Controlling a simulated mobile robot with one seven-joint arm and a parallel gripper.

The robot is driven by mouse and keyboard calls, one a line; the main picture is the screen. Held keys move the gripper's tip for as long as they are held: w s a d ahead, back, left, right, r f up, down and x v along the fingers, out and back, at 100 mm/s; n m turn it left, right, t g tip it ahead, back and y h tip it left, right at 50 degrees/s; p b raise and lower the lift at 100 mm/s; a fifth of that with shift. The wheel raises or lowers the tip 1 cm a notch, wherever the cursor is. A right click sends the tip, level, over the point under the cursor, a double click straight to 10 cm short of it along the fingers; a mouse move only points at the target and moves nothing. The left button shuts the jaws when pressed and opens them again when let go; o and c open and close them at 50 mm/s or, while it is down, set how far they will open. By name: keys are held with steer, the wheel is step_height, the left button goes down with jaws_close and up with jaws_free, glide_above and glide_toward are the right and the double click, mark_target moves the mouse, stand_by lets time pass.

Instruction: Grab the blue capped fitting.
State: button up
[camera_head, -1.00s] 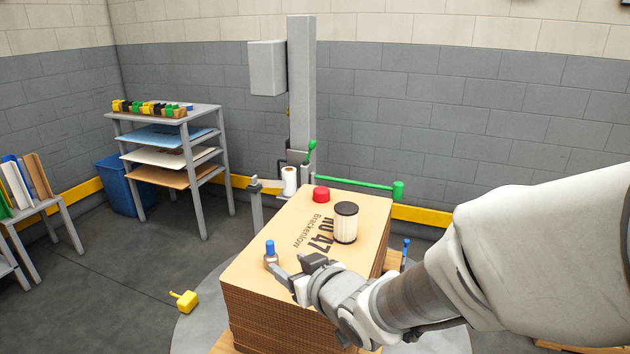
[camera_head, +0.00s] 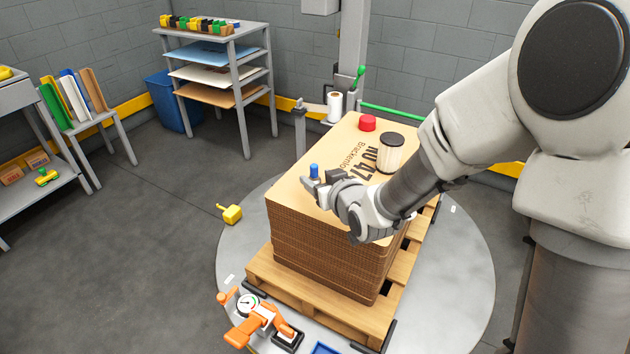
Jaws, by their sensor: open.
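The blue capped fitting (camera_head: 314,171) stands upright near the left edge of the top of the cardboard stack (camera_head: 345,140). Only its blue cap shows clearly; its lower part is partly hidden by my gripper. My gripper (camera_head: 314,184) is open, low over the stack top, with its fingers right at the fitting. I cannot tell whether the fingers touch it or stand around it.
On the stack also stand a black-lidded cream canister (camera_head: 390,152) and a red cap (camera_head: 367,123). A white roll (camera_head: 334,106) and a green bar (camera_head: 398,112) are behind. A yellow mallet-like object (camera_head: 230,214) and an orange tool with a gauge (camera_head: 252,318) lie lower down.

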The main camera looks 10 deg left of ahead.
mark_target(316, 177)
steer(key=shift+b+x, duration=0.4)
steer(key=shift+x, duration=1.55)
steer(key=shift+d+f, duration=0.1)
steer(key=shift+d, duration=0.05)
jaws_close()
